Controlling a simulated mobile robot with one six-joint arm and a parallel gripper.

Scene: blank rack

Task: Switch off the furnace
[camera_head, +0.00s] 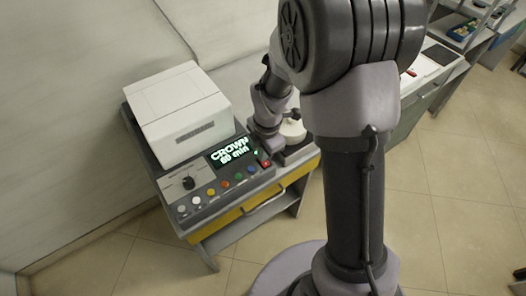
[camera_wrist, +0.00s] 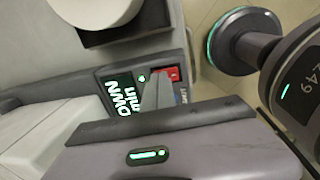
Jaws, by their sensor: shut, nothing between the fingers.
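The furnace (camera_head: 180,112) is a white box at the back of a grey bench unit with a sloped control panel. Its dark display (camera_head: 230,152) shows CROWN and a time in minutes, lit. A small red switch (camera_head: 266,163) sits at the panel's right end, next to a lit green light (camera_head: 256,153). In the wrist view the red switch (camera_wrist: 168,73) is partly covered by my gripper (camera_wrist: 160,82). My gripper is shut and empty, its tips over or right beside the switch. I cannot tell whether they touch it.
A black knob (camera_head: 188,183) and several coloured buttons (camera_head: 224,184) line the panel's left and front. A white round object (camera_head: 292,130) stands on a base just right of the panel. A yellow drawer (camera_head: 240,212) is below. Tiled floor is clear in front.

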